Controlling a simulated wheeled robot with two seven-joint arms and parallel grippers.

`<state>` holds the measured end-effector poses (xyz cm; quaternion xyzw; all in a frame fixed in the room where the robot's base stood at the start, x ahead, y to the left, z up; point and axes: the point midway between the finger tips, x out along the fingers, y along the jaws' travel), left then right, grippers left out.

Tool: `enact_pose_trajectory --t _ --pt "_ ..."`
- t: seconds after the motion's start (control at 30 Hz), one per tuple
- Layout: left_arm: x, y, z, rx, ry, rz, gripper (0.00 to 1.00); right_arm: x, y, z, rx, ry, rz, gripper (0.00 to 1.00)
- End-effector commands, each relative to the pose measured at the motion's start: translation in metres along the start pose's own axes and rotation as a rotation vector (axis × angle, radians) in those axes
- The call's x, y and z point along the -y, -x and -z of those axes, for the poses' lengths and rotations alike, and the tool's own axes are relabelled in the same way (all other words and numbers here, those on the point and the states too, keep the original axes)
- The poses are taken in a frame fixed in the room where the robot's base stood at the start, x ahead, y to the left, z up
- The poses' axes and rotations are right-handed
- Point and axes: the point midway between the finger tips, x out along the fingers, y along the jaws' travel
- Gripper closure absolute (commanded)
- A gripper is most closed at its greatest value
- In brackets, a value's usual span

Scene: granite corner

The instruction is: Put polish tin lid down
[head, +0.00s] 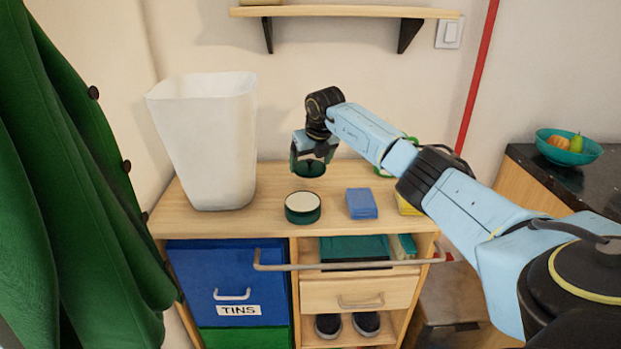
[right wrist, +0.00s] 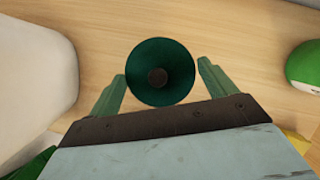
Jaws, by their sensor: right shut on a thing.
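My right gripper (head: 311,158) is over the back part of the wooden cabinet top (head: 245,215), behind the open polish tin. It is shut on the dark green polish tin lid (head: 309,170). In the right wrist view the round lid (right wrist: 160,72), with a dark knob at its centre, sits between the two fingers (right wrist: 160,88). I cannot tell whether the lid touches the wood. The open polish tin (head: 303,209), dark green with a cream filling, stands nearer the front edge. My left gripper is not in view.
A tall white bin (head: 205,140) stands left of the gripper. A blue block (head: 361,203) lies right of the tin, and a yellow item (head: 408,206) is partly hidden by my arm. A shelf (head: 345,12) hangs above. A metal rail (head: 345,266) crosses the cabinet front.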

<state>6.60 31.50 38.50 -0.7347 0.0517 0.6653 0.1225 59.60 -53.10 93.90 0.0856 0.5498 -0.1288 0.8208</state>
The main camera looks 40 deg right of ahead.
Motion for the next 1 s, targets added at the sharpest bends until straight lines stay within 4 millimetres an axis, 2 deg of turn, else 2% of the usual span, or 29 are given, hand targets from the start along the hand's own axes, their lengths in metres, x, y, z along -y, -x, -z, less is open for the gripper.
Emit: enact_pose_trajectory --t 0.17,0.37,0.77,0.8,0.9,1.0 --pt "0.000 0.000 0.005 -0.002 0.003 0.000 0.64 -0.001 -0.013 0.005 0.000 0.001 -0.002 0.38" --pt "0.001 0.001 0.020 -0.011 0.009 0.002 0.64 -0.001 -0.038 0.016 -0.001 0.002 -0.001 0.38" --pt "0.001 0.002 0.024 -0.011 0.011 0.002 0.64 -0.001 -0.043 0.018 0.002 0.002 -0.002 0.38" --pt "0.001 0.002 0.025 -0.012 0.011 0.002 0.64 -0.001 -0.042 0.017 0.002 0.002 -0.002 0.11" --pt "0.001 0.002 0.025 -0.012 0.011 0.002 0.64 -0.001 -0.042 0.017 0.002 0.002 -0.002 0.00" --pt "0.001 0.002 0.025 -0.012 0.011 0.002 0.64 -0.001 -0.042 0.017 0.002 0.002 -0.002 0.00"
